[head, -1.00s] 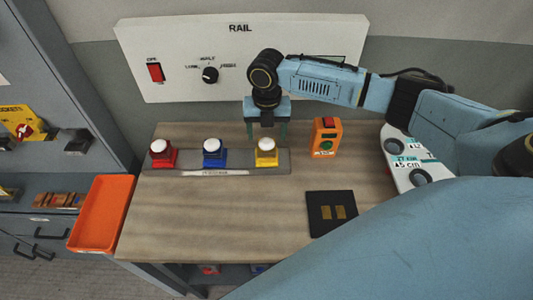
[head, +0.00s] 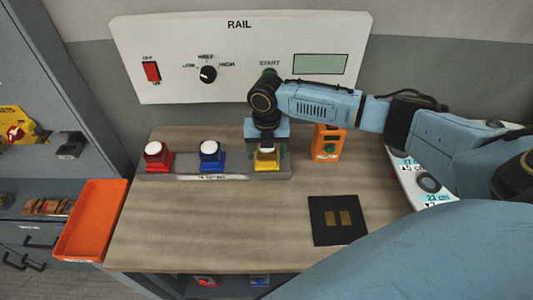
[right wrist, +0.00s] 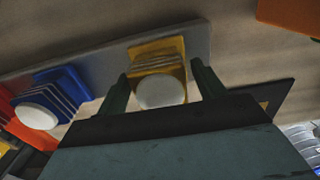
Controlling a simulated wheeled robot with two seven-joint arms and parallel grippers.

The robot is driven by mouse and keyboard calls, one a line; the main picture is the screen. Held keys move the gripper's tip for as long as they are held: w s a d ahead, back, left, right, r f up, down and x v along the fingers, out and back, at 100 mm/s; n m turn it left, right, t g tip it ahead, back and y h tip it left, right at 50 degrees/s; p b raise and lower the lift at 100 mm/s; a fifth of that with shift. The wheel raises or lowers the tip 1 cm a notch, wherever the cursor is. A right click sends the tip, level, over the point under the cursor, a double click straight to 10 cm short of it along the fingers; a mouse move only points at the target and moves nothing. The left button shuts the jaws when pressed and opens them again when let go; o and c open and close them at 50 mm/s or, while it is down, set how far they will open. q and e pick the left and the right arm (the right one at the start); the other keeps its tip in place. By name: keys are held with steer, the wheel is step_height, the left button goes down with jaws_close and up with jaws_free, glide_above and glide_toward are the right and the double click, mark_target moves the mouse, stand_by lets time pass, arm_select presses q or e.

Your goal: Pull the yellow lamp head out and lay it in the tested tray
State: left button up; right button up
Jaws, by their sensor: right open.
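The yellow lamp head (head: 266,163) sits at the right end of a grey rail strip, with a white round top and a ribbed yellow body. It also shows in the right wrist view (right wrist: 158,72). My right gripper (head: 266,150) is directly above it, open, with its two fingers coming down on either side of the white top. In the right wrist view the fingers (right wrist: 163,84) straddle the lamp head with gaps on both sides. An orange tray (head: 91,220) at the left edge of the bench is empty; no label on it is readable. My left gripper is not in view.
A red lamp (head: 157,156) and a blue lamp (head: 210,156) stand on the same strip (head: 184,177) to the left. An orange tester (head: 328,143) stands close right of the gripper. A black pad (head: 337,220) lies in front. The front middle of the bench is clear.

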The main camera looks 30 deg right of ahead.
steer(key=shift+p, duration=0.75)
stand_by(0.7)
steer(key=c, duration=1.3)
steer(key=shift+r, duration=0.1)
steer(key=shift+r, duration=0.1)
steer(key=shift+r+p, duration=2.85)
steer(key=shift+p, duration=0.15)
